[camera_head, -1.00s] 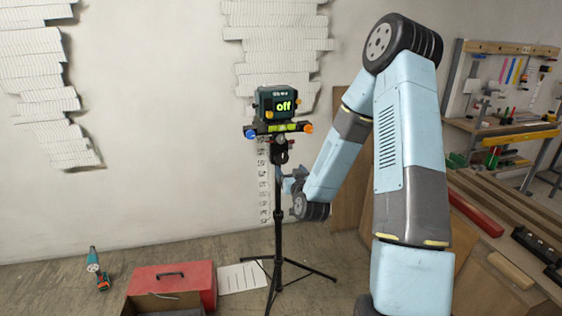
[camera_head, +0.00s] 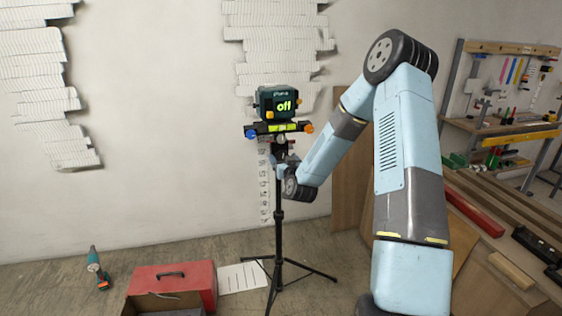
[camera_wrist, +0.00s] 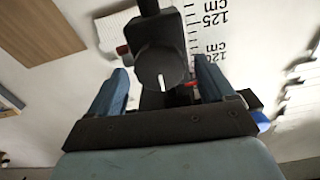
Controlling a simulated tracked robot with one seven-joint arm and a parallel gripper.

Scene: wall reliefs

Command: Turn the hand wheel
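The hand wheel, a black round knob with a white mark, shows in the wrist view (camera_wrist: 155,70), near the middle. In the head view the knob area (camera_head: 281,141) sits below the device on a black tripod (camera_head: 279,225) and is small and partly hidden. My gripper (camera_wrist: 161,68) is open, with its two blue fingers on either side of the knob and a visible gap at each side. In the head view my gripper (camera_head: 287,163) is at the tripod's upper part.
A red toolbox (camera_head: 172,281) and a cordless drill (camera_head: 97,268) are on the floor at left. A workbench (camera_head: 505,210) with timber stands at right. A measuring scale (camera_wrist: 212,30) is on the wall behind the knob. The tripod legs spread over the floor.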

